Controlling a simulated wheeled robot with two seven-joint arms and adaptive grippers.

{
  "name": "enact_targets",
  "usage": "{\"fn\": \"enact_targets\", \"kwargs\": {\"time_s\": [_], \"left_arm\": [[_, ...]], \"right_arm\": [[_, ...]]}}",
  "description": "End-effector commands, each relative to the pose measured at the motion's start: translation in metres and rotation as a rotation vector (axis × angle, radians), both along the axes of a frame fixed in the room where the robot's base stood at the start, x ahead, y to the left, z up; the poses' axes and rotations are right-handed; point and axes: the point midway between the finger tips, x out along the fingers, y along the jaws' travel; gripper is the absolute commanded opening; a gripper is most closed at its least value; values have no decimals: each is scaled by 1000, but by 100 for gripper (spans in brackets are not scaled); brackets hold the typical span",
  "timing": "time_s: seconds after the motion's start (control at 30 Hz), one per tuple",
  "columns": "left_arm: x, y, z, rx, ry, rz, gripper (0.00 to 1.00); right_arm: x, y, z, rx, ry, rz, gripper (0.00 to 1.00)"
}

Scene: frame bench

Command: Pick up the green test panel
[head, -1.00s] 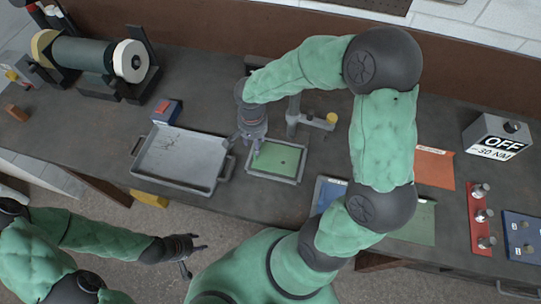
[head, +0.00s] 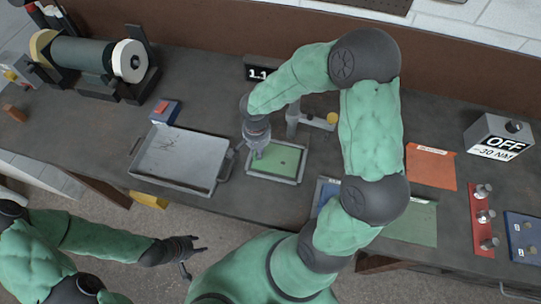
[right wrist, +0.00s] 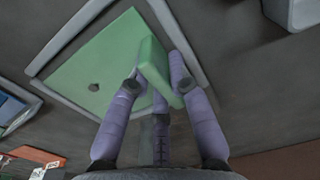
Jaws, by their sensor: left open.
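The green test panel (head: 285,161) lies flat inside a grey-rimmed frame on the bench, with a small dark spot on it. It also shows in the right wrist view (right wrist: 85,65), where a green block (right wrist: 153,62) stands up from it. My right gripper (head: 257,153) points down over the panel's left part. In the right wrist view its fingers (right wrist: 157,82) sit on both sides of the green block, close against it; whether they press on it I cannot tell. My left gripper (head: 196,257) is open and empty, off the bench's front edge.
A grey metal tray (head: 165,179) stands left of the frame. A small post with an arm (head: 312,120) and a display (head: 258,73) stand behind it. My right arm hides part of the bench. An orange sheet (head: 432,165) and a green sheet (head: 420,225) lie to the right.

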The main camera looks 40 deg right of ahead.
Motion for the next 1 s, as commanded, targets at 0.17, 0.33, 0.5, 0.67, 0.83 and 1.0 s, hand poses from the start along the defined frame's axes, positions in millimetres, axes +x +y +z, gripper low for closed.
{"fn": "enact_targets", "kwargs": {"time_s": [0.17, 0.33, 0.5, 0.67, 0.83, 1.0], "left_arm": [[0, 0, 0, 0, 0, 0, 45], [0, 0, 0, 0, 0, 0, 45], [0, 0, 1, 0, 0, 0, 45], [0, 0, 5, 0, 0, 0, 45], [0, 0, 10, 0, 0, 0, 45], [0, 0, 17, 0, 0, 0, 45]], "right_arm": [[0, 0, 0, 0, -1, 0, 0], [0, 0, 1, 0, -1, 0, 0], [1, 0, 6, 0, -3, 0, 0], [1, 0, 22, -1, -5, -2, 0], [-11, 5, 49, 0, -6, 1, 0], [-38, 16, 86, -1, -8, 2, 0]]}}
